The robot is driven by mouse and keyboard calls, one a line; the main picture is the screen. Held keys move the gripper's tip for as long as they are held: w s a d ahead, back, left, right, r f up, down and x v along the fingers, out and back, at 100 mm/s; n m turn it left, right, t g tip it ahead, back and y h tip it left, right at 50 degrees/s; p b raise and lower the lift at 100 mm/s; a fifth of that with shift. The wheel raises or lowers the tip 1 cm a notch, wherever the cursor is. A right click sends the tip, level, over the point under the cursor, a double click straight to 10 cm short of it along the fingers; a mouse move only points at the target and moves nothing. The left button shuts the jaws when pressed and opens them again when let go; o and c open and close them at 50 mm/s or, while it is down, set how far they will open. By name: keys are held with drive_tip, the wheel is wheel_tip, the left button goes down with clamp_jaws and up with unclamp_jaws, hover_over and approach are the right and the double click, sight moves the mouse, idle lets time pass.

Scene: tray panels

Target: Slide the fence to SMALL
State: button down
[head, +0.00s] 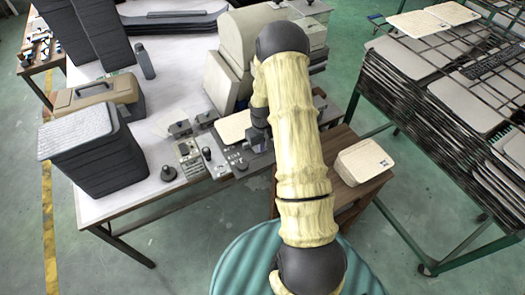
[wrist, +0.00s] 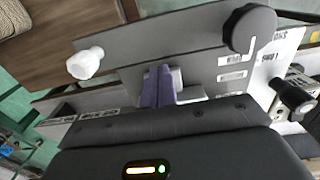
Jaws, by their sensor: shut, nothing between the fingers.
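In the wrist view a long grey bar (wrist: 180,36), which looks like the fence, crosses the top of the frame. A black round knob (wrist: 250,28) sits at its right and a white knob (wrist: 86,63) at its left end. Small white labels (wrist: 232,76) lie on the grey plate at right; their text is too small to read surely. My gripper (wrist: 160,78) has its purple fingers together, pointing at the plate just below the bar. I cannot tell whether they touch it. In the head view my gripper (head: 259,142) is beside the machine, mostly hidden by my arm.
A small control panel (head: 190,155) with knobs stands left of my gripper on the white table (head: 135,190). A dark tray stack (head: 85,155) is farther left. A wooden stand (head: 345,195) is at right. Another black knob (wrist: 292,97) is close at right in the wrist view.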

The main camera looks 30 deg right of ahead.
drive_tip(key=shift+w, duration=1.45)
drive_tip(key=shift+s, duration=0.65)
drive_tip(key=shift+r+p, duration=1.9)
drive_tip(key=shift+r, duration=1.6)
